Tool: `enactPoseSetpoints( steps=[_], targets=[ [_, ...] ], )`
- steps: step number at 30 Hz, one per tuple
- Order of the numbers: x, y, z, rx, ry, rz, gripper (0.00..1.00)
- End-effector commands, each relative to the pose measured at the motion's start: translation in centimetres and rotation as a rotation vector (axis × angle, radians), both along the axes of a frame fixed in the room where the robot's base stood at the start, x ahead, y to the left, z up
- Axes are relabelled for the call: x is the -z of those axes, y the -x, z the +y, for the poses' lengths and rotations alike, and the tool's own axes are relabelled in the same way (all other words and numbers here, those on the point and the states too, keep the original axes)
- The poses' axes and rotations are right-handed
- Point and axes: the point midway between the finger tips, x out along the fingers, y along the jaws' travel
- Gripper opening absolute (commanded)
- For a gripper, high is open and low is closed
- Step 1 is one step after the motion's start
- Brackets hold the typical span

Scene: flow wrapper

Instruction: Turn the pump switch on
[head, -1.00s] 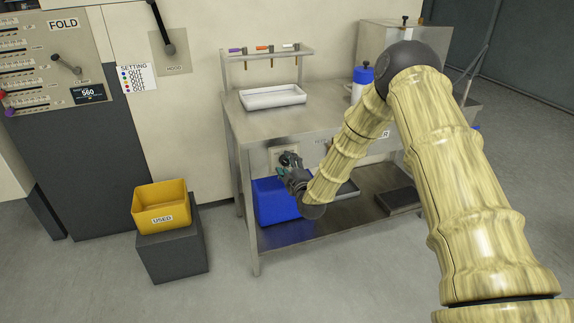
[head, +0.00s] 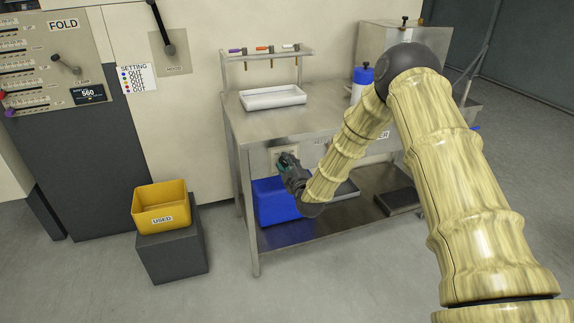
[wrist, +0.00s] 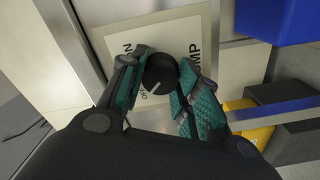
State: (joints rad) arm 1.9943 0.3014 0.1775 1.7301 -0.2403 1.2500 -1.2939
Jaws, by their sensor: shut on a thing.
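The pump switch is a round black knob (wrist: 161,73) with a white pointer line, on a pale plate (wrist: 178,38) in the wrist view. The plate's lettering is partly covered; "UMP", "ON" and "OF" can be read in part. My gripper (wrist: 160,82) has its teal-padded fingers on either side of the knob and is shut on it. In the head view my gripper (head: 285,165) is at the switch plate (head: 277,156) under the front edge of the bench, and it hides the knob.
A blue bin (head: 276,203) stands on the lower shelf below my gripper. The steel bench (head: 262,128) carries a white tray (head: 272,97) and a blue-capped bottle (head: 361,84). A yellow "USED" bin (head: 160,207) stands on a dark block at left.

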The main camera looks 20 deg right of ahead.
Motion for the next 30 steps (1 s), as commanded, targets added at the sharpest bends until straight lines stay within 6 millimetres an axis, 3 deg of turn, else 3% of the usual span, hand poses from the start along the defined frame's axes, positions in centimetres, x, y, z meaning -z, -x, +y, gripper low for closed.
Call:
enactPoseSetpoints(
  steps=[11,30],
  targets=[
    [0.04,0.01,-0.01,0.000,-0.221,0.008,0.08],
    [0.04,0.02,-0.10,0.001,-0.831,0.028,0.08]
  ],
)
